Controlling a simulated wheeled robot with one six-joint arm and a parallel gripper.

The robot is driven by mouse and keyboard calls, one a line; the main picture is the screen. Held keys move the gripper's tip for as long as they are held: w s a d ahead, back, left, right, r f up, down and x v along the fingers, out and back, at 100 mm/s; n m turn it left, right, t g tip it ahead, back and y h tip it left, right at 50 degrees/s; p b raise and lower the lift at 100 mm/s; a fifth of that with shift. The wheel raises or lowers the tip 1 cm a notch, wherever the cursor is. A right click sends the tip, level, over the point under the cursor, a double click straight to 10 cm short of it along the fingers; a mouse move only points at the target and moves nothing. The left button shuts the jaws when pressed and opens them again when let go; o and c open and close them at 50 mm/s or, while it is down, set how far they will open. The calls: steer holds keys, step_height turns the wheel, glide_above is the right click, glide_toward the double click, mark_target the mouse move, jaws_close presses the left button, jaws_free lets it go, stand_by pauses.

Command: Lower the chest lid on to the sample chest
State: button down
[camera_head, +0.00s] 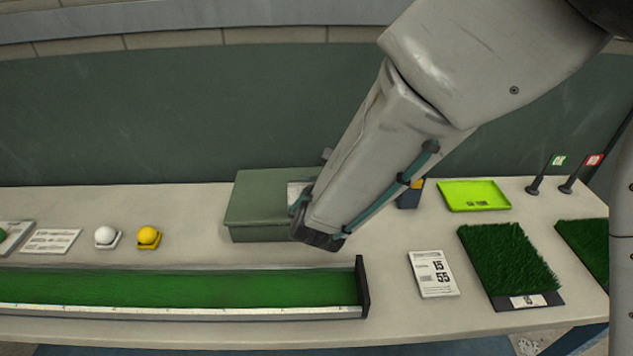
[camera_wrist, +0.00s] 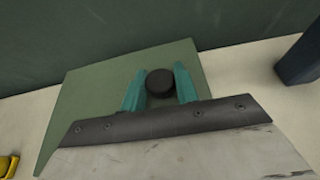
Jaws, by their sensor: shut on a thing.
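The sample chest (camera_head: 258,232) is a green box at the back middle of the bench in the head view. Its green lid (camera_head: 262,190) lies over the top of the box; I cannot tell whether it sits fully flush. In the wrist view the lid (camera_wrist: 90,92) fills the middle, with a round dark knob (camera_wrist: 160,83) on it. My gripper (camera_wrist: 160,88) has its teal fingers shut on the knob from both sides. In the head view my arm hides the right part of the chest and most of the gripper.
A white ball (camera_head: 105,235) and a yellow ball (camera_head: 149,235) sit left of the chest. A green turf channel (camera_head: 180,291) runs in front. To the right are a card (camera_head: 433,273), a lime tray (camera_head: 474,196) and a turf sample (camera_head: 507,257). A dark wall stands behind.

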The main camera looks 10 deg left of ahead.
steer(key=shift+f, duration=0.3)
stand_by(0.6)
steer(key=c, duration=1)
jaws_free()
steer(key=shift+o, duration=0.2)
steer(key=shift+s, duration=0.1)
